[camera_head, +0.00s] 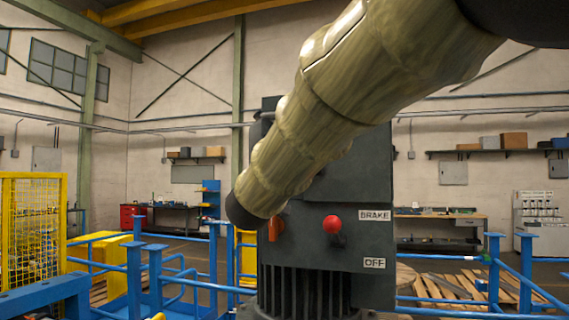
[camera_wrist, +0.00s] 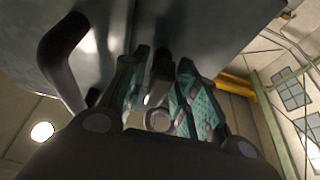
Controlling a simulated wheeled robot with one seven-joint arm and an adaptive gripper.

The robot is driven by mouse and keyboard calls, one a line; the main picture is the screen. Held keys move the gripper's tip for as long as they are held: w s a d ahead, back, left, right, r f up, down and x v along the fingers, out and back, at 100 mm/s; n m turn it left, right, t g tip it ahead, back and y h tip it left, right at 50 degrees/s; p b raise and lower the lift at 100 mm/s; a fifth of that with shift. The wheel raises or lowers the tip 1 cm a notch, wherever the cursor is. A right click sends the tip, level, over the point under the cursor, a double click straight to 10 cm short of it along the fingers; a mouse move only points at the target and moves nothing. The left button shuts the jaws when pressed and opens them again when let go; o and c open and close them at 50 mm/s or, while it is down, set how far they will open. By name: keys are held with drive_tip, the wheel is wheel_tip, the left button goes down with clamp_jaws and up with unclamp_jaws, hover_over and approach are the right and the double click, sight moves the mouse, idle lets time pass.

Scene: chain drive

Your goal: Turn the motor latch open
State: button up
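My arm crosses in front of the housing; my gripper is hidden in this view. In the wrist view my gripper (camera_wrist: 165,80) has its teal-padded fingers apart. A small metallic piece with a round end (camera_wrist: 158,115) shows between them; I cannot tell whether they touch it. I cannot identify the latch with certainty.
A dark curved handle-like bar (camera_wrist: 62,60) is close left of the fingers, below a large grey surface (camera_wrist: 215,25). Blue railings (camera_head: 135,275) flank the motor. A yellow mesh cage (camera_head: 35,230) stands at the left and pallets (camera_head: 455,288) lie at the right.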

drive_tip(key=shift+s+r, duration=0.1)
drive_tip(key=shift+r, duration=0.05)
drive_tip(key=shift+s+a, duration=0.1)
drive_tip(key=shift+s, duration=0.05)
drive_tip(key=s+a, duration=0.3)
drive_tip(key=s, duration=0.9)
drive_tip(key=shift+a+f, duration=0.25)
drive_tip(key=shift+a, duration=0.1)
